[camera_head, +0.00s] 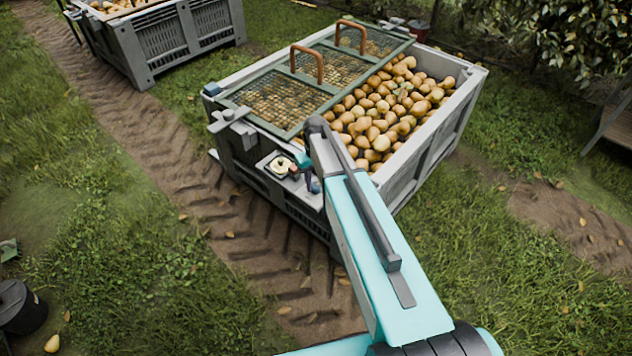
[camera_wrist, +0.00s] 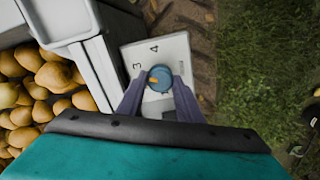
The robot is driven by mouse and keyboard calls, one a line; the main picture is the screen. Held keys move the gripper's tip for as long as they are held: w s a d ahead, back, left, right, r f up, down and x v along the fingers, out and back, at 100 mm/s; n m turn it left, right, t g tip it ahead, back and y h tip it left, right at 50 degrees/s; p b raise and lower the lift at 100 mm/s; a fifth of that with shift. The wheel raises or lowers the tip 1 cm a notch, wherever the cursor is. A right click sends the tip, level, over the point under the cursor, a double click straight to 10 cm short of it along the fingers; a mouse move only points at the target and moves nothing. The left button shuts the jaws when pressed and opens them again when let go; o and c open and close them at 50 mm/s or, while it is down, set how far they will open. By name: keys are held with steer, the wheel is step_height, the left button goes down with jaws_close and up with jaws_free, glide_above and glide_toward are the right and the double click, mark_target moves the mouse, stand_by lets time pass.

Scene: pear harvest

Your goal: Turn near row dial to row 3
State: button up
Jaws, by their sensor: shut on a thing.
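A round blue dial (camera_wrist: 160,77) sits on a pale plate (camera_wrist: 176,50) in the wrist view. The plate carries the printed numbers 3 and 4, at the dial's upper left. A small orange mark shows on the left part of the dial's face. My gripper (camera_wrist: 160,86) has its two fingers on either side of the dial and is shut on it. The fingers and wrist hide the lower part of the plate. In the head view, my gripper is at the near corner of the crate, and the dial is too small to read there.
The grey crate (camera_head: 432,150) is full of pears (camera_head: 392,115), partly covered by a green mesh lid (camera_head: 290,98) with brown handles. A second crate (camera_head: 165,42) stands at the upper left. Grass and a rutted dirt track (camera_head: 165,145) surround the crate.

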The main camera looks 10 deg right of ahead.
mark_target(316, 184)
steer(key=shift+w, duration=0.1)
steer(key=o, duration=1)
steer(key=shift+o, duration=0.2)
steer(key=shift+r, duration=0.1)
step_height(316, 184, up, 14)
steer(key=b, duration=0.1)
steer(key=shift+f, duration=0.2)
stand_by(0.4)
